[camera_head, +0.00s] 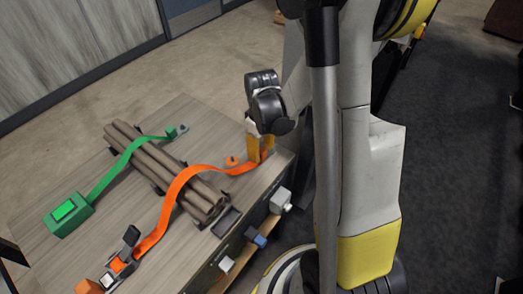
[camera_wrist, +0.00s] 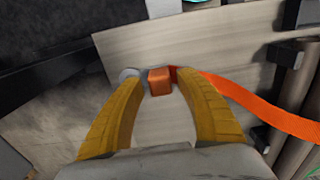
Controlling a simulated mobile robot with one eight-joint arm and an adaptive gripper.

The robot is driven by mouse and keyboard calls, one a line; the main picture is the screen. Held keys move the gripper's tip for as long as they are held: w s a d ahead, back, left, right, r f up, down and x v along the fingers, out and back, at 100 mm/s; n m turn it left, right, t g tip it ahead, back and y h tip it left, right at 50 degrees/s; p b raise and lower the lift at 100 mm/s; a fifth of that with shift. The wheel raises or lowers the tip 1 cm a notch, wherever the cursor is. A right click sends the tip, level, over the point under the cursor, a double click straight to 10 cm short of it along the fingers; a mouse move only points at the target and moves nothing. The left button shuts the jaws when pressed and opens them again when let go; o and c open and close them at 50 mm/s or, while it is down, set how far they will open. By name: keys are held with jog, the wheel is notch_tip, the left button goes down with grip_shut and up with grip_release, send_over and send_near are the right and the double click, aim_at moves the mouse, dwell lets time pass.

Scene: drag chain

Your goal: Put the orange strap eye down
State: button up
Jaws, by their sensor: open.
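The orange strap (camera_head: 188,178) runs over the bundle of brown logs (camera_head: 165,170) on the tabletop. It also shows in the wrist view (camera_wrist: 265,111). Its far end reaches the table's right corner, at my gripper (camera_head: 262,150). In the wrist view, the orange block-like strap eye (camera_wrist: 160,81) lies between the tips of my gripper (camera_wrist: 160,88). I cannot tell whether the eye touches the tabletop.
A green strap (camera_head: 118,163) with a green box (camera_head: 68,213) crosses the logs further left. A ratchet buckle (camera_head: 122,262) sits at the near end of the orange strap. A small orange disc (camera_head: 232,161) lies near my gripper. The table edge is close by.

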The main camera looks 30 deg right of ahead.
aim_at(261, 151)
notch_tip(261, 151, up, 12)
jog(key=p, duration=0.5)
jog(key=s+a+r+m+t, duration=0.4)
jog(key=s+a+r+t, duration=0.3)
jog(key=a+r, duration=0.5)
jog(key=shift+s+r, duration=0.55)
jog(key=shift+s, duration=0.55)
